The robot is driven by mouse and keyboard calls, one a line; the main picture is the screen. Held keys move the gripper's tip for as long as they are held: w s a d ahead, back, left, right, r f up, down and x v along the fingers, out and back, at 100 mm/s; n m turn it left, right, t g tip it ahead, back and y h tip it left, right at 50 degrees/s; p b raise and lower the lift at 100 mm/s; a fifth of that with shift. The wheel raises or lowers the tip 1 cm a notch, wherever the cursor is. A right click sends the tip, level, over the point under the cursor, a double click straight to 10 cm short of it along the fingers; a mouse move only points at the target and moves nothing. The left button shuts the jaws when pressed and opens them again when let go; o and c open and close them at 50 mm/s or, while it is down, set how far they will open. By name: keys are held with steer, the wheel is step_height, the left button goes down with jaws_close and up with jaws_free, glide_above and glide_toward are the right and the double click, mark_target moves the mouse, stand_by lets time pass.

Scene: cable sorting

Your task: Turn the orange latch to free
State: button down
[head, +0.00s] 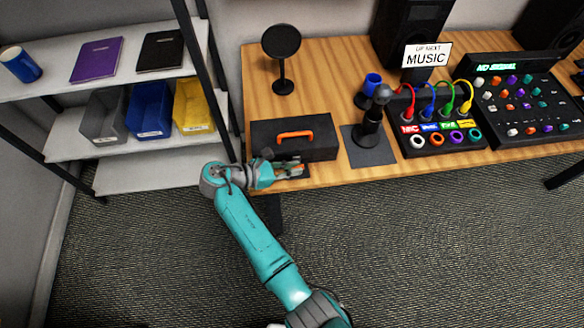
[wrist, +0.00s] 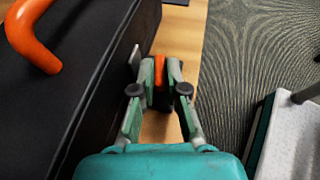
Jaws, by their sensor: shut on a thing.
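A dark case (head: 262,132) with an orange handle (head: 295,134) lies on the wooden desk near its front left edge. My gripper (head: 299,169) is at the front side of the case, low over the desk edge. In the wrist view its two fingers are closed around the orange latch (wrist: 159,71), which shows as a narrow upright strip between the fingertips. The case (wrist: 95,70) is to the left of the fingers, with a small grey metal piece on its side by the left finger.
A microphone on a dark mat (head: 368,155), a panel with coloured cables (head: 436,139) and a mixer (head: 521,105) are to the right on the desk. A shelf with bins (head: 150,108) stands at the left. The carpet in front of the desk is clear beside my arm.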

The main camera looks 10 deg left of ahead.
stand_by(0.4)
steer(key=c, duration=1.2)
jaws_free()
steer(key=shift+s, duration=0.1)
